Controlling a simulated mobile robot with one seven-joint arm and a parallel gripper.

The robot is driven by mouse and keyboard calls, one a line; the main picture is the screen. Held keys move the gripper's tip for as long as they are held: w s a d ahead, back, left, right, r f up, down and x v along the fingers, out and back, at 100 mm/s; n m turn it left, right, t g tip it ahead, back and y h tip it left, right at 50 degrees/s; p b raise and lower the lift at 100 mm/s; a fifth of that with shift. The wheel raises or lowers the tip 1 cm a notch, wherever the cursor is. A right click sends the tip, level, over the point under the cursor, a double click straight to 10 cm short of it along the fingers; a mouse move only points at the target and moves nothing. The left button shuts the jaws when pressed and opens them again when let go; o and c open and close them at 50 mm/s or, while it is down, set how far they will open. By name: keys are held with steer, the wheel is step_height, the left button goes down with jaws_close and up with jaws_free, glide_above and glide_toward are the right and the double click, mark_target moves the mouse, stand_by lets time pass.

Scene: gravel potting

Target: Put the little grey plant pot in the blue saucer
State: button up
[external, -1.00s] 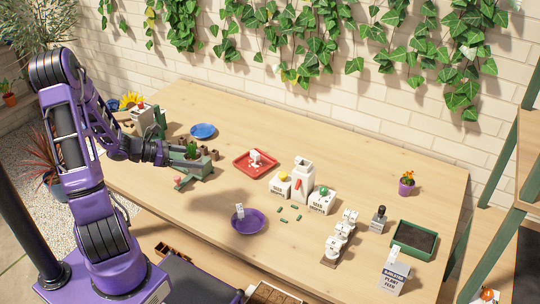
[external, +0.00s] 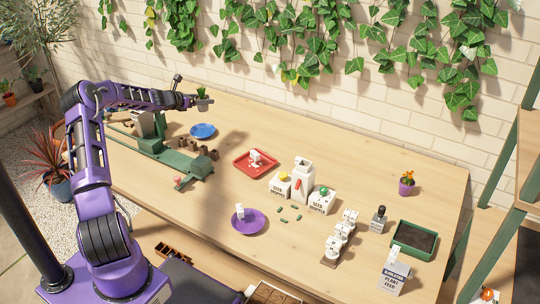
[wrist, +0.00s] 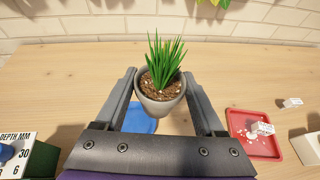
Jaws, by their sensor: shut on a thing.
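The little grey plant pot (wrist: 160,103) holds brown soil and a green grassy plant. My gripper (wrist: 162,88) is shut on the pot, with one finger on each side of it. In the external view the pot (external: 202,103) hangs upright in my gripper (external: 198,101), well above the table. The blue saucer (external: 203,131) lies on the table at the back left and looks empty. In the wrist view the saucer (wrist: 138,120) is partly hidden behind the pot and my gripper.
A red tray (external: 240,167) with a small white item lies right of the blue saucer. A green stand (external: 180,164) with several small brown pots is in front of the saucer. A purple saucer (external: 262,222) lies nearer the front. White boxes stand mid-table.

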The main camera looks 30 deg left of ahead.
steer(key=n+y, duration=0.2)
glide_above(203, 133)
step_height(203, 133, down, 15)
steer(key=shift+r+b, duration=0.2)
steer(key=shift+b, duration=0.95)
steer(key=o, duration=1.5)
steer(key=shift+r+p, duration=0.25)
steer(key=shift+p, duration=0.05)
steer(key=shift+s, duration=0.4)
steer(key=v, duration=1.1)
steer(key=shift+s+d, duration=0.1)
steer(key=shift+s, duration=0.1)
